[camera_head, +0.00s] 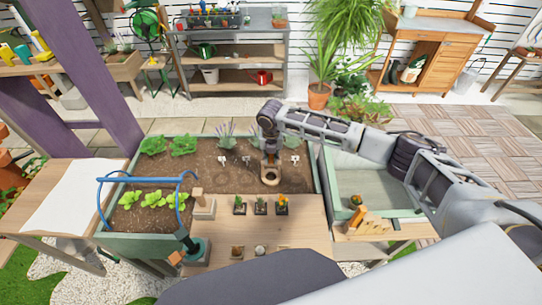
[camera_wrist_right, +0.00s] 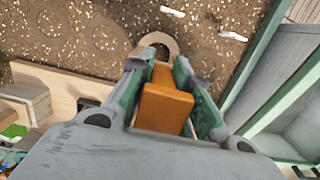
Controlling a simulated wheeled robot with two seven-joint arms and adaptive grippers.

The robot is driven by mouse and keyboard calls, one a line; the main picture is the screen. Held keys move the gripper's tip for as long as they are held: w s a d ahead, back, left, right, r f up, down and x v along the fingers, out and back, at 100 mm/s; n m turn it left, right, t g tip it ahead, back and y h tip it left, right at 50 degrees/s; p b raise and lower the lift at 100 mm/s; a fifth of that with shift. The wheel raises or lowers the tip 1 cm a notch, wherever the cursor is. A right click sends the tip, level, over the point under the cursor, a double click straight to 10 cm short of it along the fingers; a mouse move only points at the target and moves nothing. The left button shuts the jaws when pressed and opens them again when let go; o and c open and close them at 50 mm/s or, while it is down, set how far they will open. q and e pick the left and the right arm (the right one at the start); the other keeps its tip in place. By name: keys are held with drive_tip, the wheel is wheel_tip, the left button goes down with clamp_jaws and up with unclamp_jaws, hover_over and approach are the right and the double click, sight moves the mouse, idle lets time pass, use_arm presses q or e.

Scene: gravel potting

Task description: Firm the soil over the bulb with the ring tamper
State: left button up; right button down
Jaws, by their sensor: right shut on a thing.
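My right gripper (camera_head: 269,153) is over the soil (camera_head: 210,177) of the green-framed planting bed. In the wrist view it (camera_wrist_right: 163,88) is shut on the orange-brown handle (camera_wrist_right: 165,107) of the ring tamper. The tamper's ring (camera_head: 268,181) points down and is at or just above the soil; I cannot tell whether it touches. The ring (camera_wrist_right: 158,46) shows beyond the fingers in the wrist view, with dark soil inside it. Faint round marks (camera_wrist_right: 105,36) show in the soil beside it. No bulb is visible. My left gripper is not in view.
White labels (camera_head: 294,159) and lavender stand behind the tamper. A wooden board (camera_head: 290,225) with small potted plants (camera_head: 260,207) lies in front. A green-framed tray (camera_head: 365,180) is at right.

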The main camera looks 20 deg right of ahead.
drive_tip(key=shift+s+f, duration=0.15)
drive_tip(key=shift+f, duration=0.5)
idle(1.2)
drive_tip(key=shift+r, duration=0.1)
